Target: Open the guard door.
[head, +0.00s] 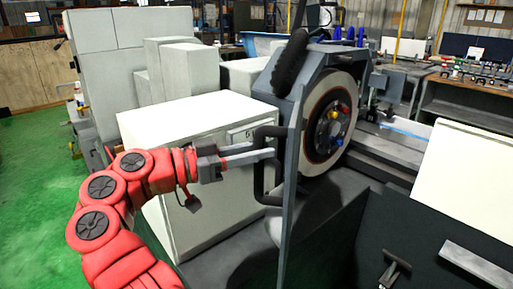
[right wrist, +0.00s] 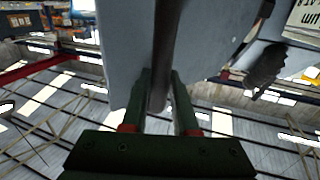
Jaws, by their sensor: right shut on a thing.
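The guard door (head: 291,190) is a grey panel seen nearly edge-on in front of the grinding wheel (head: 330,118). A black bar handle (head: 260,182) stands out from its left face. My right gripper (head: 270,154), on the red arm, is shut on this handle. In the right wrist view, the dark handle bar (right wrist: 164,55) runs between the two fingers (right wrist: 161,100), with the grey door face (right wrist: 215,40) behind it. My left gripper is not in view.
A white cabinet (head: 185,135) stands behind my right gripper. A black hose (head: 290,62) hangs at the top of the wheel housing. A cream panel (head: 460,185) and a dark surface with a T-shaped tool (head: 393,270) lie right of the door. Green floor (head: 40,170) is clear at left.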

